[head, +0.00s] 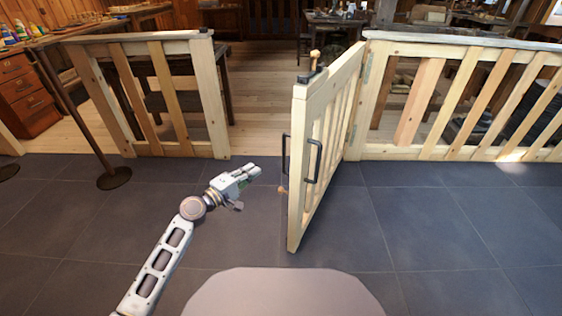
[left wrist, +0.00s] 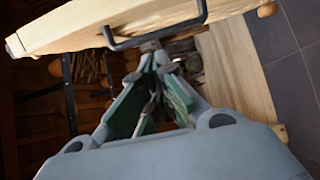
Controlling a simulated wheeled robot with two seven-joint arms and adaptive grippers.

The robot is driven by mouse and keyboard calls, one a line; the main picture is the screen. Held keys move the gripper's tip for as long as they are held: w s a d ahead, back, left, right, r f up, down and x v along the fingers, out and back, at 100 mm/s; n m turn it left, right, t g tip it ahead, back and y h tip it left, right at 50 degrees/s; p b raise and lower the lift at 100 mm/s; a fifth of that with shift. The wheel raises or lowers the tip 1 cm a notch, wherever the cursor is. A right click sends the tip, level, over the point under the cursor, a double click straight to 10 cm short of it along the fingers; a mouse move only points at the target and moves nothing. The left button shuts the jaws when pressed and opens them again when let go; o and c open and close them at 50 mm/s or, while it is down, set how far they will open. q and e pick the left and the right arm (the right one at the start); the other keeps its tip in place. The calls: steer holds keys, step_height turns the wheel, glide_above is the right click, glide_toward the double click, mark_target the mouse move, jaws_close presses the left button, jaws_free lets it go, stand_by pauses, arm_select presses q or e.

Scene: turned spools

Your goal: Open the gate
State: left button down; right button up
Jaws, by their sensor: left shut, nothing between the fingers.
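The wooden gate (head: 325,135) stands swung open toward me, hinged on the right fence section, leaving a gap to the left fence section. Black pull handles (head: 314,160) sit on both its faces, and a latch with a wooden knob (head: 314,62) is on its top. My left gripper (head: 256,171) is shut and empty, just left of the gate's free end and apart from it in the head view. In the left wrist view the gripper (left wrist: 155,58) points toward the gate's edge (left wrist: 110,25) and a black handle (left wrist: 160,38); whether they touch is unclear. My right gripper is out of view.
The left fence section (head: 150,95) and right fence section (head: 460,100) flank the opening, with a wooden floor (head: 265,95) beyond. A stanchion post (head: 113,178) stands at left beside a drawer cabinet (head: 28,95). The dark tiled floor (head: 450,220) is clear on the right.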

arm_select(q)
steer(key=shift+w+d+f, duration=0.1)
steer(key=shift+w+d, duration=0.05)
steer(key=shift+d, duration=0.05)
stand_by(0.4)
steer(key=w+d+b, duration=0.1)
steer(key=w+d, duration=0.4)
steer(key=d, duration=0.4)
steer(key=shift+w+d, duration=0.25)
steer(key=shift+d, duration=0.15)
stand_by(0.5)
